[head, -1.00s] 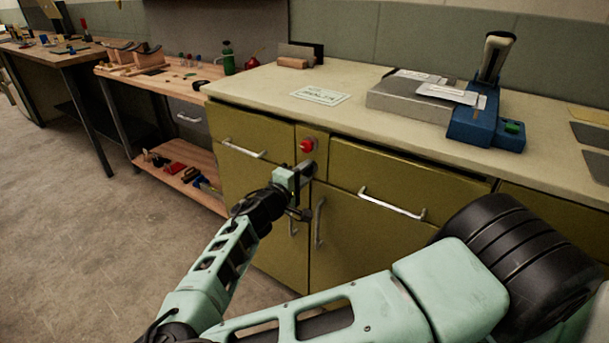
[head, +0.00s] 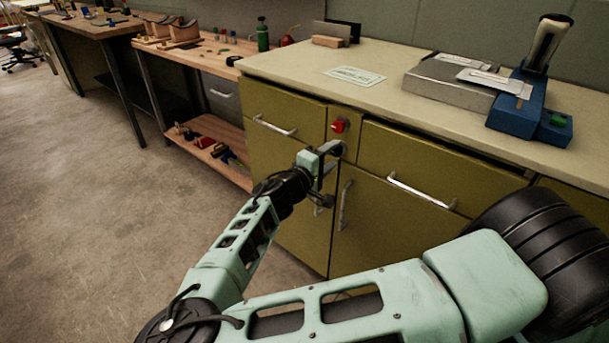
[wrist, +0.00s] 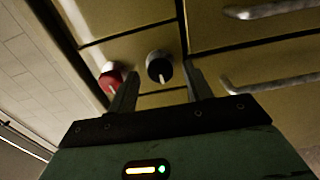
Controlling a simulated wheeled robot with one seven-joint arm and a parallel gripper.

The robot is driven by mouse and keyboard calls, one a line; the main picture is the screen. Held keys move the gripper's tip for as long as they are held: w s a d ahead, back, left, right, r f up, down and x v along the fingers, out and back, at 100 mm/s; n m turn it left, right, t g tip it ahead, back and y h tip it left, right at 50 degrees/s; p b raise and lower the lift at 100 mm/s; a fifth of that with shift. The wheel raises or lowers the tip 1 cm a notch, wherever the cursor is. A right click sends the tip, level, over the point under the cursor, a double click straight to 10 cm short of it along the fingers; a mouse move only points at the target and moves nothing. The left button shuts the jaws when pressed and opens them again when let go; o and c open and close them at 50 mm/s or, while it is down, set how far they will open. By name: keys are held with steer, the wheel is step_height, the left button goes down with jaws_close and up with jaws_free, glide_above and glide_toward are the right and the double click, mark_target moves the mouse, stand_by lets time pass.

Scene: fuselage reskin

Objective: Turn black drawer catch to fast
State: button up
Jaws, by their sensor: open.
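The black drawer catch (wrist: 159,66) is a round knob with a pale pointer mark, on the olive cabinet front in the wrist view. The pointer points toward the bottom of that picture. A red catch (wrist: 110,77) sits beside it, outside the left finger; it also shows in the head view (head: 338,126). My gripper (wrist: 161,75) is open, with one finger on each side of the black catch in the picture. Contact cannot be told. In the head view my gripper (head: 333,151) is at the panel just below the red catch and hides most of the black one.
A drawer handle (head: 275,127) is to the left and another (head: 420,191) to the right. Vertical door handles (head: 345,205) are just below my gripper. The countertop (head: 390,105) above holds a blue-based tool (head: 519,106) and a paper card (head: 355,77). The floor at left is clear.

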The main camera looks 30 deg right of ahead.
steer(key=v, duration=1.5)
steer(key=shift+a, duration=0.2)
steer(key=shift+s, duration=0.1)
steer(key=s+d+f+g+y, duration=0.3)
steer(key=s+f+g+y, duration=0.3)
steer(key=s, duration=0.4)
steer(key=s+a+g+y, duration=0.4)
steer(key=s+a+y, duration=0.1)
steer(key=s+a, duration=0.15)
steer(key=s+a+r+n+t+y, duration=0.2)
steer(key=s+a+r+y, duration=0.15)
steer(key=r, duration=0.55)
steer(key=s+a+r+n+t+y, duration=0.2)
steer(key=s+a+r+y, duration=0.15)
steer(key=r, duration=0.55)
step_height(320, 180, up, 15)
steer(key=p, duration=1.5)
steer(key=shift+s+r, duration=0.2)
steer(key=shift+s, duration=0.3)
steer(key=shift+d, duration=0.15)
